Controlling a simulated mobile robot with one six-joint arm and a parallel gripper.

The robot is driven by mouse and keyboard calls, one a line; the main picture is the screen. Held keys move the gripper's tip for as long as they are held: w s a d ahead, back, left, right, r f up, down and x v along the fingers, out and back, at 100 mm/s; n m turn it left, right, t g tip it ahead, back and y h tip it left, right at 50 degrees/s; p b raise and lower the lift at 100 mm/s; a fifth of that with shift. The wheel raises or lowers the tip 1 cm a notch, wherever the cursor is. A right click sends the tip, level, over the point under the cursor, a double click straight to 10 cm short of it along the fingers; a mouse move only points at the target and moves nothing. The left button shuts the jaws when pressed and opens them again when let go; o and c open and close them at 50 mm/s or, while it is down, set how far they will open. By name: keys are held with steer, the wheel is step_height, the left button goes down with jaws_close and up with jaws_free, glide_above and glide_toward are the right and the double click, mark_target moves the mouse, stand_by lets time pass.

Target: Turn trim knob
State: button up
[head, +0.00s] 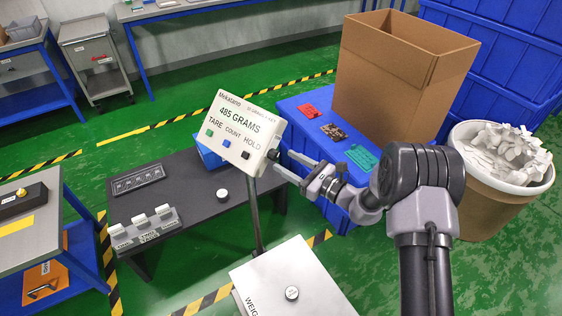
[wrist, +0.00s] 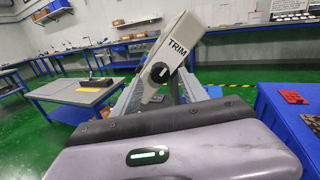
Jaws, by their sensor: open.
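The trim knob (wrist: 158,72) is a round black dial with a light mark, on the side of the white indicator box under the label TRIM. In the head view the knob (head: 272,155) shows as a dark spot on the right side of the indicator box (head: 238,131), which reads 485 GRAMS. My gripper (head: 283,162) is open, its two fingers pointing left at that side. In the wrist view the knob appears between the grey fingers, which lie partly behind my wrist housing. I cannot tell whether they touch the knob.
The indicator stands on a thin post behind a silver weighing platform (head: 300,285). A dark bench (head: 190,205) with switches is at left. A blue crate with coloured parts, a cardboard box (head: 390,80) and a full bin (head: 500,190) stand behind and right of my arm.

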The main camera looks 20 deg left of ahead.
mark_target(277, 156)
steer(key=shift+x, duration=1.55)
jaws_close()
steer(key=shift+r+m+p, duration=0.1)
steer(key=shift+m+p, duration=0.35)
steer(key=shift+m, duration=0.65)
steer(key=shift+m+p, duration=0.75)
steer(key=shift+m, duration=1.05)
